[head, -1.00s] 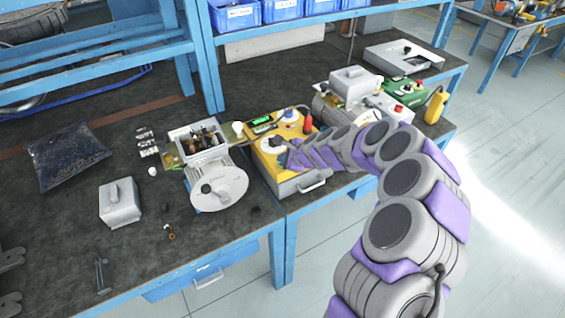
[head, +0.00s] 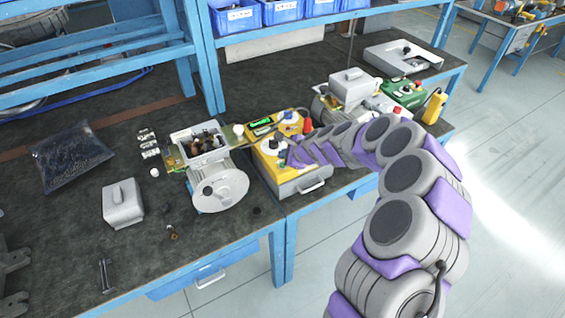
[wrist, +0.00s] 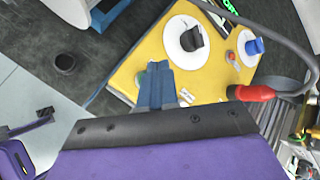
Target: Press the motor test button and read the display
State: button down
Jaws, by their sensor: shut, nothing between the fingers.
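The yellow test box (head: 262,158) stands on the bench right of the motor (head: 218,188). Its lit green display (head: 261,122) is at the back of its top; the digits are too small to read. In the wrist view, the yellow panel (wrist: 207,82) carries a black knob (wrist: 192,38) on a white dial and a blue knob (wrist: 254,46). My gripper (wrist: 157,68) is shut and empty, its tips low over the panel's near part. A grey-green round part (wrist: 140,79) shows partly beside the tips, mostly hidden by them. I cannot tell whether they touch it.
A red plug (wrist: 252,93) with a grey cable lies close beside my gripper. A green box (head: 405,93) and a yellow handheld device (head: 434,106) stand farther right. A grey cover (head: 122,204) and a bag (head: 70,156) lie left.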

jog(key=shift+r+p, duration=1.5)
jog(key=shift+r, duration=0.5)
jog(key=s+a+r+n+g+y, duration=0.15)
jog(key=s+r+n+g, duration=0.25)
jog(key=s+r+n, duration=1.05)
jog(key=s+d+n+g+h, duration=0.1)
jog(key=s+d+h, duration=0.1)
jog(key=s+d, duration=0.4)
jog(key=s+d+n+g+h, duration=0.1)
jog(key=s+d+h, duration=0.2)
jog(key=s, duration=1.4)
jog(key=s+d+n+g+h, duration=0.1)
jog(key=s+d+g+h, duration=0.1)
jog(key=s+d, duration=0.9)
jog(key=shift+s+f+h, duration=0.15)
jog(key=shift+s+h, duration=0.2)
jog(key=shift+h, duration=0.2)
